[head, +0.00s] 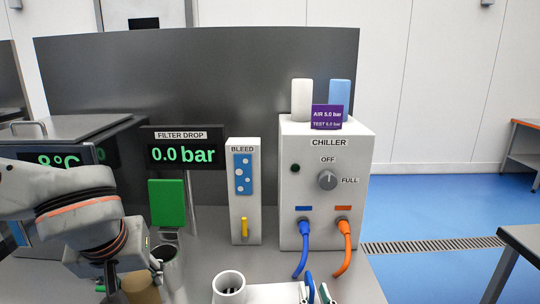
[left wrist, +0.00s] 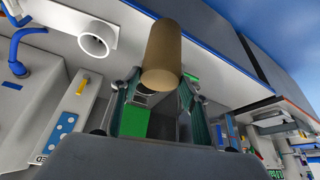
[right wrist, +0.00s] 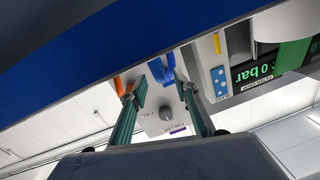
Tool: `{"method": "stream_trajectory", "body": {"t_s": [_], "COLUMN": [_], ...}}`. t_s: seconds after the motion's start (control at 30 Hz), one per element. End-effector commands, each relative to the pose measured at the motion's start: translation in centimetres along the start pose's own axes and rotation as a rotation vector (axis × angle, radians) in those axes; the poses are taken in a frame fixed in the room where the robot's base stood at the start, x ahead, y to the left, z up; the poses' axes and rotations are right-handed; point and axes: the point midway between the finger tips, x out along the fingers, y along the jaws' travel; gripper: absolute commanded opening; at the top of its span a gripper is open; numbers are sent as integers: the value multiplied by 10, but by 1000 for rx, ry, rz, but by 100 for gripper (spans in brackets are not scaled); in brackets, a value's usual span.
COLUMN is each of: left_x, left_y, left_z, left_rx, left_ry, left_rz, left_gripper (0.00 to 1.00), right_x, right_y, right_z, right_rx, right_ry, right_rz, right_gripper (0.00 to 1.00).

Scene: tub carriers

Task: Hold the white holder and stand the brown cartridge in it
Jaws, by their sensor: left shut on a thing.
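The brown cartridge (head: 143,287) is a plain cylinder. My left gripper (head: 133,292) is shut on it at the lower left of the head view. In the left wrist view the cartridge (left wrist: 163,52) stands out from between the fingers. The white holder (head: 230,284) has a round open cup, which looks empty, and a flat part running right. It lies to the right of the cartridge, apart from it; its cup also shows in the left wrist view (left wrist: 96,40). My right gripper (head: 318,292) is at the flat part's right end. Its fingers (right wrist: 160,95) are apart, with nothing visible gripped.
A grey open cup (head: 166,254) stands just behind the cartridge. The bleed panel (head: 244,190) and the chiller (head: 325,180) stand behind the holder. A blue hose (head: 303,250) and an orange hose (head: 346,250) hang from the chiller near my right gripper.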

Motion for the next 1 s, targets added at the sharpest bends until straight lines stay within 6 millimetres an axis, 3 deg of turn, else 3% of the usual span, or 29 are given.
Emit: {"method": "stream_trajectory", "body": {"t_s": [0.3, 0.7, 0.8, 0.83, 0.97, 1.0], "left_x": [0, 0, 0, 0, 0, 0], "left_y": [0, 0, 0, 0, 0, 0], "left_z": [0, 0, 0, 0, 0, 0], "left_rx": [0, 0, 0, 0, 0, 0], "left_ry": [1, 1, 1, 1, 1, 1], "left_rz": [1, 1, 1, 1, 1, 1], "left_gripper": [3, 3, 3, 3, 3, 3], "right_x": [30, 34, 34, 34, 34, 34], "right_y": [0, 0, 0, 0, 0, 0], "right_z": [-1, 0, 0, 0, 0, 0], "right_rx": [-1, 0, 0, 0, 0, 0], "right_ry": [2, 1, 1, 1, 1, 0], "right_rz": [0, 0, 0, 0, 0, 0], "right_gripper": [30, 30, 4, 0, 0, 20]}}
